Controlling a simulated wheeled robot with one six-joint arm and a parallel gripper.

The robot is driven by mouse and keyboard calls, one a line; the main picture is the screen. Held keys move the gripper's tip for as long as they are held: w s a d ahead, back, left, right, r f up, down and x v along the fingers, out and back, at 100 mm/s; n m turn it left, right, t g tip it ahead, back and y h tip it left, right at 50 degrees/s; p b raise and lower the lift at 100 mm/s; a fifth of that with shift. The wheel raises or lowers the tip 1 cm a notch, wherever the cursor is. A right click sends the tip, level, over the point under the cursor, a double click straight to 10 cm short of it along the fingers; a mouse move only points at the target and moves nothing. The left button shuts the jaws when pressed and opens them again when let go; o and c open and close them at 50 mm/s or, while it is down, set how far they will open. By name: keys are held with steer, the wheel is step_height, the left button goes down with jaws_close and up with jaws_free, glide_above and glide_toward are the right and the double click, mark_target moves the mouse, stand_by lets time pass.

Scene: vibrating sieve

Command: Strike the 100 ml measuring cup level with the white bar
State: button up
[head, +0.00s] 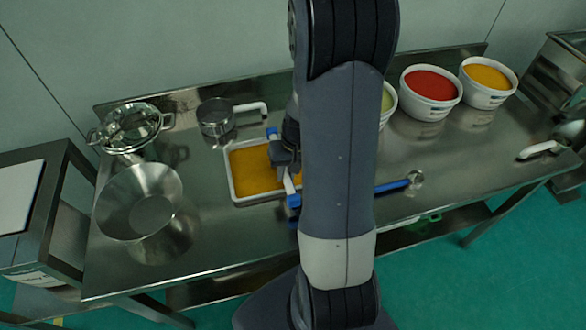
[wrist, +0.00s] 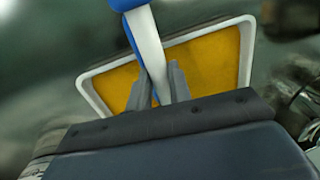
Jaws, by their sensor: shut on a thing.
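My gripper (head: 284,160) is shut on the white bar (head: 289,184), over the right part of a shallow white tray of orange-yellow powder. In the wrist view the bar (wrist: 149,48) runs between the fingers (wrist: 160,78) and has blue at its upper end. The head view shows blue at both ends. A small steel cup (head: 416,178) with a blue handle lies right of my arm; no size mark on it can be read, so I cannot tell if it is the 100 ml cup. My arm hides part of the table between it and the tray.
The white tray (head: 232,185) rests on the steel table (head: 230,235). A steel pan (head: 214,120) with a white handle stands behind it. Tubs of red (head: 428,106) and orange (head: 487,94) stand back right.

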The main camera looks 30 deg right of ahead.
steer(key=shift+w+a, duration=0.2)
steer(key=shift+a, duration=0.6)
steer(key=shift+w+r, duration=0.1)
steer(key=shift+r, duration=0.1)
steer(key=shift+s+d+r+p, duration=0.1)
steer(key=shift+d+r+p, duration=0.2)
steer(key=shift+r+p, duration=0.4)
steer(key=shift+s+d+r+p, duration=0.1)
steer(key=shift+d+r+p, duration=0.3)
steer(key=shift+r, duration=0.5)
